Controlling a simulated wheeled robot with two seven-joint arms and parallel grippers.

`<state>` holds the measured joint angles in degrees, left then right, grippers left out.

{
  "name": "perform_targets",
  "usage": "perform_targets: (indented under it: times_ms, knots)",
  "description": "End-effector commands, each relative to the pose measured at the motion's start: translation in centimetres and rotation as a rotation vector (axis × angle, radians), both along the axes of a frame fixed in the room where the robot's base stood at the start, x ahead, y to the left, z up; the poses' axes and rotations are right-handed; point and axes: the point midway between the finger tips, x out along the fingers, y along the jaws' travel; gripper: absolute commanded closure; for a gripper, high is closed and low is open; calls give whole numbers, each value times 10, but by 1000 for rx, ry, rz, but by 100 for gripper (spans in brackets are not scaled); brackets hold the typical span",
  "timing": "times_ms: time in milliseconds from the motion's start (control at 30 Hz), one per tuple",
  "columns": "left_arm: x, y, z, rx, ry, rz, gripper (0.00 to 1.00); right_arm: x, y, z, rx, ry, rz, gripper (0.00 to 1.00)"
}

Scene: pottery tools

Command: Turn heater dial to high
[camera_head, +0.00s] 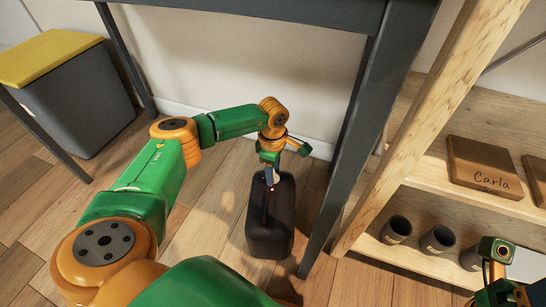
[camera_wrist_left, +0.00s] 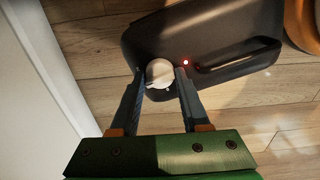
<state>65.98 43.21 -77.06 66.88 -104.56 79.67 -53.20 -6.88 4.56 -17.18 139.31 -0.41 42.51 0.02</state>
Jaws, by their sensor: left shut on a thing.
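The heater (camera_head: 268,215) is a dark, upright box on the wooden floor under the grey table. It also shows from above in the left wrist view (camera_wrist_left: 130,35), with a recessed handle and a small lit red light (camera_wrist_left: 186,62) on its top. The pale round dial (camera_wrist_left: 160,73) sits on that top near one edge. My left gripper (camera_wrist_left: 159,85) has its two fingers on either side of the dial and is shut on it. In the head view the left gripper (camera_head: 269,182) is at the heater's top, and the dial is hidden. My right gripper (camera_head: 500,272) is at the lower right, away from the heater; its fingers are unclear.
The grey table (camera_head: 250,10) stands over the heater, with a leg (camera_head: 345,150) close on its right. A wooden shelf (camera_head: 430,195) with dark cups and a box marked "Carla" (camera_head: 484,168) is at the right. A grey bin with a yellow lid (camera_head: 48,58) stands at the back left.

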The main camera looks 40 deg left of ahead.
Motion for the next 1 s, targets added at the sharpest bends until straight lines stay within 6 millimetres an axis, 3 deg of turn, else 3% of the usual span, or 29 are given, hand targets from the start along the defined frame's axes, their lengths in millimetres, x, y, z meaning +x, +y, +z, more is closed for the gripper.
perform_targets:
  times_ms: [500, 1000]
  knots:
    - [-1, -1, -1, -2, 6, -400, 100, 1, 0, 1, -2, 14, -2, 50]
    - [-2, 0, -1, -2, 8, -533, 100, 1, 1, 0, -4, 16, -2, 50]
